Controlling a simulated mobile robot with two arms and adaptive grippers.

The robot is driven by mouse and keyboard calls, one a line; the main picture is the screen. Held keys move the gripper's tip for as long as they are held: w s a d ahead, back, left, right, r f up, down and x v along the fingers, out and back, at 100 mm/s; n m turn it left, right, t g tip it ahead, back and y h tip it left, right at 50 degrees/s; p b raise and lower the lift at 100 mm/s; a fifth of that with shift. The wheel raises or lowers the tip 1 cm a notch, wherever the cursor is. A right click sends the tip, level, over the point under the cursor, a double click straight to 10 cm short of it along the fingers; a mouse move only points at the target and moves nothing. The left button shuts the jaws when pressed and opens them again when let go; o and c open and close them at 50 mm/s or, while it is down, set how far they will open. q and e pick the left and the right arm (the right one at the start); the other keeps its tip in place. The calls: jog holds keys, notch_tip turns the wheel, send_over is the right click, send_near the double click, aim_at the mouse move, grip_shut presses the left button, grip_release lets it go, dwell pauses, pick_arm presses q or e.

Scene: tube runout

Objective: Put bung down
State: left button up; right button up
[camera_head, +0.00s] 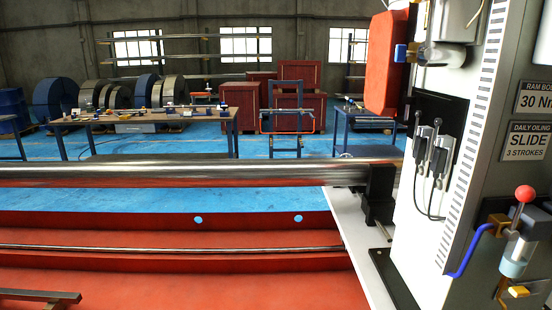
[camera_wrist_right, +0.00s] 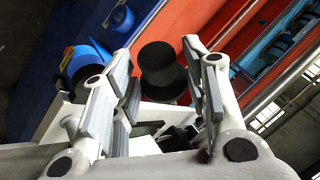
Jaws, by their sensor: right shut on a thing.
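My right gripper (camera_wrist_right: 162,75) shows in the right wrist view, with one grey-padded finger on each side of a black, stepped round bung (camera_wrist_right: 160,58). It is shut on the bung. The contact between the pads and the bung is hard to make out. Neither gripper shows in the head view, and the bung is not visible there. A long, shiny steel tube (camera_head: 180,173) runs across the head view and ends at a black block (camera_head: 379,192) on the right.
A red trough (camera_head: 180,262) with a thin rod lies below the tube. A pale machine housing (camera_head: 425,215) with a red-knobbed lever (camera_head: 525,194) stands at right. Blue round objects (camera_wrist_right: 88,62) show left in the wrist view. Workbenches (camera_head: 150,118) stand farther back.

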jog(key=s+d+r+m+h, duration=0.2)
jog(key=s+d+r+m, duration=0.1)
jog(key=r, duration=0.6)
jog(key=shift+d+r+m+t+h, duration=0.3)
jog(key=shift+d+m+h, duration=0.15)
jog(key=shift+m, duration=0.35)
jog(key=shift+d+f, duration=0.1)
jog(key=shift+d, duration=0.1)
